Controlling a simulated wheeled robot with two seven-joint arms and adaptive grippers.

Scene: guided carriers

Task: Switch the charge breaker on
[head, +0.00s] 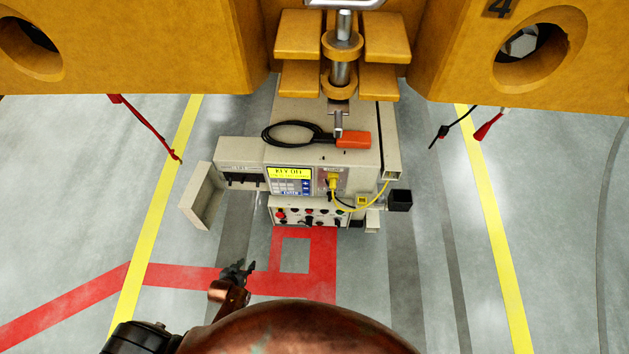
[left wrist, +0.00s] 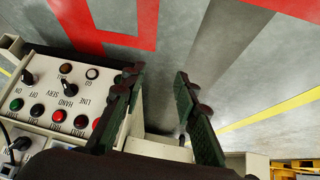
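My left gripper (head: 240,268) is over the floor in front of the beige carrier cabinet (head: 360,115), apart from it. In the left wrist view its green-black fingers (left wrist: 160,105) stand apart with nothing between them. The sloped control panel (head: 310,213) has knobs and lamps; in the left wrist view the panel (left wrist: 45,70) shows labels including OFF, ON and HAND, upside down. A side box (head: 240,150) with a dark row of parts below its top has a flap (head: 202,195) swung open at left. I cannot tell which part is the charge breaker. My right gripper is not in view.
A display (head: 290,172) reads KEY OFF. A yellow cable (head: 355,208) loops beside it. An orange handle (head: 353,139) with a black cord lies on top. Large yellow machinery (head: 500,50) overhangs the back. The floor in front, with red markings (head: 320,262), is clear.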

